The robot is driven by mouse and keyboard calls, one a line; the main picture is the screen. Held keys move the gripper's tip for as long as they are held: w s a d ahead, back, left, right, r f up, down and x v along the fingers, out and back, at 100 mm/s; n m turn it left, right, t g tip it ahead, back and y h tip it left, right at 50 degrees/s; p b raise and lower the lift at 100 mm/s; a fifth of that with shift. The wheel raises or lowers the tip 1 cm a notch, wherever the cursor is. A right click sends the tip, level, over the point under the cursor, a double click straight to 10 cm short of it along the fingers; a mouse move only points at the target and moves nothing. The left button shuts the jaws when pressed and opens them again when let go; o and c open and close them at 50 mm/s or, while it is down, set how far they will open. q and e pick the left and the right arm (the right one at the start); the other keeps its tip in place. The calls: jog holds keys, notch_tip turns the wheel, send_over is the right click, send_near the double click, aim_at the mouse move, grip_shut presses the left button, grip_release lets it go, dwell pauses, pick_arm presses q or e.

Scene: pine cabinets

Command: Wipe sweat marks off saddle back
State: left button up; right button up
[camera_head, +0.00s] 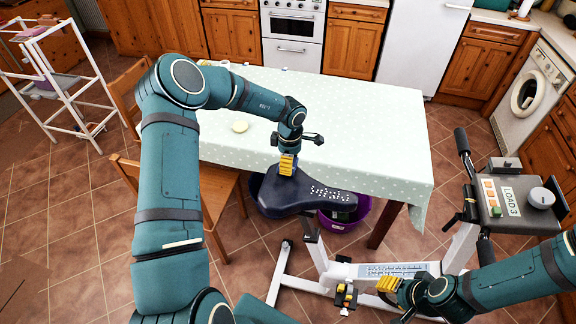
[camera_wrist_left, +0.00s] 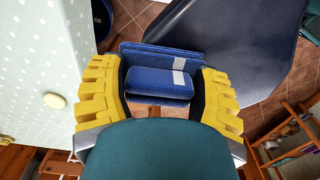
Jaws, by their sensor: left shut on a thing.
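A dark navy saddle (camera_head: 290,197) sits on an exercise bike beside the table. White specks (camera_head: 330,193) show on its right part. The saddle (camera_wrist_left: 245,35) also fills the upper right of the left wrist view. My left gripper (camera_head: 287,165), with yellow fingers, points down at the saddle's far edge. In the left wrist view it is shut on a folded blue cloth (camera_wrist_left: 158,85) with a pale stripe. I cannot tell whether the cloth touches the saddle. My right gripper (camera_head: 367,290) is low at the bottom right, its yellow fingers apart and nothing visible between them.
A table (camera_head: 370,140) with a pale dotted cloth stands just behind the saddle, with a small round yellowish item (camera_head: 240,127) on it. The bike's console (camera_head: 505,203) is at right. A purple tub (camera_head: 343,220) is under the table. A wooden chair (camera_head: 212,195) stands left.

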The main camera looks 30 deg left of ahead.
pick_arm(q)
jog(key=shift+r, duration=0.1)
jog(key=shift+r, duration=3.45)
